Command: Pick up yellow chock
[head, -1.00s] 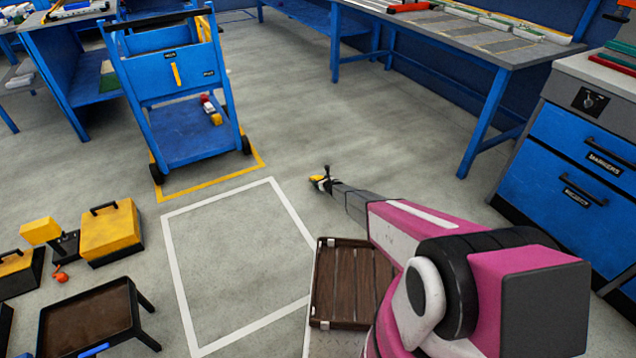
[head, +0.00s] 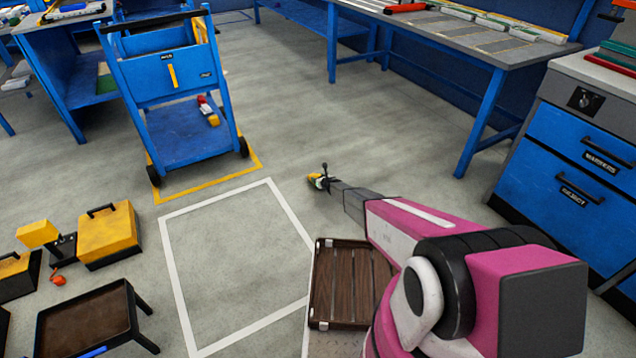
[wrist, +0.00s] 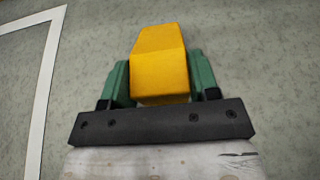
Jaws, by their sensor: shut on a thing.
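The yellow chock (wrist: 160,70) is a wedge-like yellow block between the two green fingers of my gripper (wrist: 161,82) in the wrist view. The fingers press on its left and right sides, and my gripper is shut on it. In the head view the chock (head: 314,180) is a small yellow patch at the far end of my arm, and my gripper (head: 321,183) is seen there too. Grey floor shows behind the chock in the wrist view; its height above the floor is hard to tell.
A blue cart (head: 185,130) stands at upper left inside a yellow floor outline. A blue workbench (head: 480,50) and drawer cabinet (head: 575,150) are at right. A slatted wooden platform (head: 345,285) lies by my arm. Yellow toolboxes (head: 108,235) sit at left. Floor around the gripper is clear.

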